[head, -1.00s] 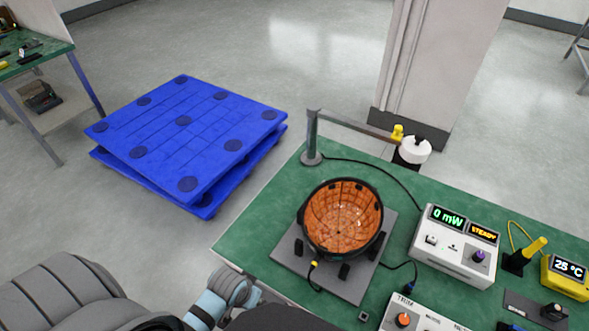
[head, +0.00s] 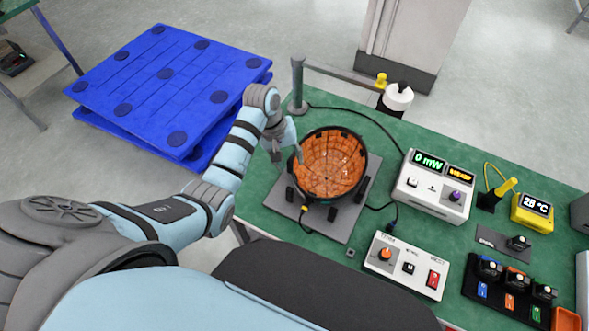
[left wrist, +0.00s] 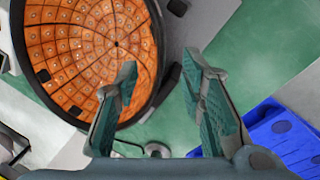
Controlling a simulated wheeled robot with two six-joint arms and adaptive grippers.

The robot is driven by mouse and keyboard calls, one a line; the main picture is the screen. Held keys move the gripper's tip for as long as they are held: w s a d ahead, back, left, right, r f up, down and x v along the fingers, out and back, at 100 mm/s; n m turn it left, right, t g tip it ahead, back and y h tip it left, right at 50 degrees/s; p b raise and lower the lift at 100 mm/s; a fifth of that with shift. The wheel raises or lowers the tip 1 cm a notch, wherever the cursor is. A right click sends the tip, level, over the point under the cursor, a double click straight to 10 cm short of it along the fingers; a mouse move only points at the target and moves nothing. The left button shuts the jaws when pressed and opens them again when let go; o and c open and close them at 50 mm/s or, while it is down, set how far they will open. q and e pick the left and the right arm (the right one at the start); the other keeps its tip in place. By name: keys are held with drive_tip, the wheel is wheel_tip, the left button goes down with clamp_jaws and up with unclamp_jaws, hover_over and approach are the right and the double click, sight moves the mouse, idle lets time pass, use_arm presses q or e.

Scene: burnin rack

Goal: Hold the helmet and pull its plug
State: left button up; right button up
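The helmet (head: 332,165) is an open bowl with an orange tiled inside and a black rim, resting on a grey plate (head: 345,229) on the green bench. It also fills the upper left of the left wrist view (left wrist: 88,42). A dark cable with a yellow-marked plug (head: 304,212) leaves its front lower left side. My left gripper (head: 292,148) is at the helmet's left rim. In the left wrist view the left gripper (left wrist: 165,75) has its two fingers apart with nothing clearly between them; one finger overlaps the helmet's rim. My right gripper is not in view.
A meter box reading 0 mW (head: 434,186) and a control box with an orange knob (head: 408,266) stand right of the helmet. A post (head: 297,85) with a horizontal arm stands behind it. Blue pallets (head: 165,95) are on the floor at left.

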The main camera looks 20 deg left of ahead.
sight(296, 174)
use_arm(q)
drive_tip(key=b+x, duration=0.2)
drive_tip(key=x, duration=0.6)
drive_tip(key=shift+w+f, duration=0.2)
drive_tip(key=shift+f, duration=0.1)
clamp_jaws()
drive_tip(key=shift+s, duration=0.1)
idle(0.4)
drive_tip(key=shift+c, duration=1.2)
unclamp_jaws()
drive_tip(key=shift+o, duration=1.1)
